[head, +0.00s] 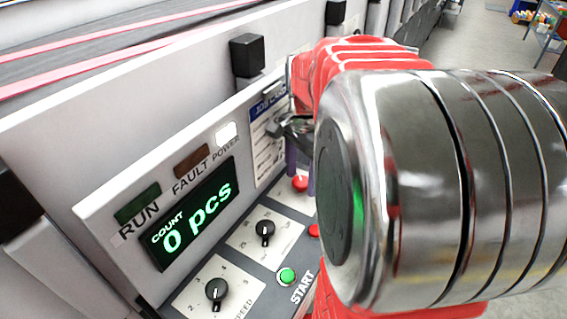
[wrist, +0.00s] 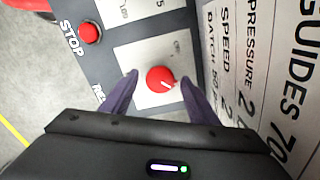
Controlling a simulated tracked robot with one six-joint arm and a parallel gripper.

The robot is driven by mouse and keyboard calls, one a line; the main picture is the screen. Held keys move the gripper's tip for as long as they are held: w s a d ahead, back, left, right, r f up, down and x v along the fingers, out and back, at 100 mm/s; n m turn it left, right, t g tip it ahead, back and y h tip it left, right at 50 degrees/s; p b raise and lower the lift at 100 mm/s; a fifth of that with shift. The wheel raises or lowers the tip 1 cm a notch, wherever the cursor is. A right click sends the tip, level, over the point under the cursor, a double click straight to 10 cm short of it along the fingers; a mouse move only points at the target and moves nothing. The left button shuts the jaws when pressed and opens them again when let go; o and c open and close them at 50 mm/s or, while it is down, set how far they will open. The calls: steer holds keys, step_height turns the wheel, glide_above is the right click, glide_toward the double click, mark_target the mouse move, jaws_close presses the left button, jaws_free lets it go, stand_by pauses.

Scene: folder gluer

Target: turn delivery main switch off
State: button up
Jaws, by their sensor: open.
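The delivery main switch appears to be a red round knob (wrist: 160,79) with a white pointer mark, on a pale plate of the control panel. It also shows in the head view (head: 300,183), partly beside my arm. The small lettering around it is too blurred to read. My gripper (wrist: 159,84) is open, its two purple fingers on either side of the knob. I cannot tell whether they touch it. In the head view the fingers (head: 301,168) point down at the panel, and my arm hides the panel's right part.
A red STOP button (wrist: 90,33), a green START button (head: 287,276) and two black knobs (head: 265,231) (head: 216,291) are nearby. The display (head: 195,213) reads 0 pcs, and the POWER lamp (head: 226,133) glows white. A printed job card (wrist: 262,70) stands close beside the fingers.

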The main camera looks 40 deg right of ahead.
steer(key=c, duration=1)
steer(key=shift+n, duration=0.4)
steer(key=shift+c, duration=0.2)
steer(key=n, duration=0.8)
steer(key=shift+n, duration=0.3)
steer(key=n, duration=0.8)
steer(key=shift+n, duration=0.3)
steer(key=shift+s, duration=0.1)
